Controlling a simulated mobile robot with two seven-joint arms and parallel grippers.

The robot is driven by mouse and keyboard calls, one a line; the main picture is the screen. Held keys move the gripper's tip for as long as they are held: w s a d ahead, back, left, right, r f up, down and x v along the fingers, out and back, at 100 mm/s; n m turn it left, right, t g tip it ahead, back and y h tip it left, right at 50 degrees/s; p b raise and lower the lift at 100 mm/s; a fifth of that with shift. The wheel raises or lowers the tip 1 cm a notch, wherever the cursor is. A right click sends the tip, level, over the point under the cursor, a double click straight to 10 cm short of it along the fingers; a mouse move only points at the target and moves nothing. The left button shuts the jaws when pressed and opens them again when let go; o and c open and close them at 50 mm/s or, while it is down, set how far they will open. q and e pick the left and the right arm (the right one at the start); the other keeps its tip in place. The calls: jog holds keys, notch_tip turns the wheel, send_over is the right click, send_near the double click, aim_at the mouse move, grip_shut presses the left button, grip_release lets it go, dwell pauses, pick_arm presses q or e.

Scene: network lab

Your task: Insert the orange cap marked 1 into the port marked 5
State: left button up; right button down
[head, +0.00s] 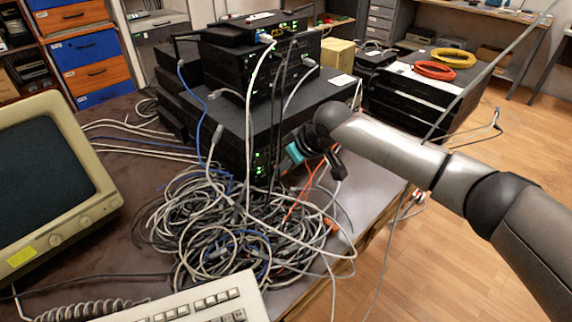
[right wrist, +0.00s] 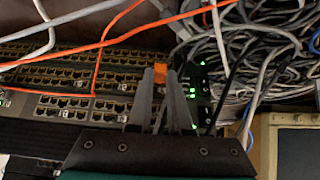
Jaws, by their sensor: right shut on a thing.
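My right gripper (right wrist: 161,80) is shut on a small orange cap (right wrist: 160,75), which sits between its two grey fingertips in the right wrist view. The fingertips are in front of a rack unit with rows of dark ports (right wrist: 65,78). I cannot read the markings on the ports or the cap, so I cannot tell which port is 5. I cannot tell whether the cap touches a port. In the head view the right gripper (head: 290,158) is beside the front of the black stacked units (head: 300,105), with its fingertips hard to make out. My left gripper is not in view.
A tangle of grey cables (head: 215,225) lies before the rack units. Orange cables (right wrist: 97,70) cross the ports in the right wrist view. An old monitor (head: 85,185) and a keyboard (head: 200,302) occupy the table's left and front. Open floor (head: 450,240) lies to the right.

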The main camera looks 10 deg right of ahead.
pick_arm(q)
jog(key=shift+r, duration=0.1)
pick_arm(e)
jog(key=shift+w+a, duration=0.2)
jog(key=shift+w, duration=0.05)
jog(key=c, duration=0.8)
grip_release()
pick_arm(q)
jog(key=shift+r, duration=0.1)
pick_arm(e)
jog(key=shift+o, duration=0.2)
jog(key=shift+r, duration=0.1)
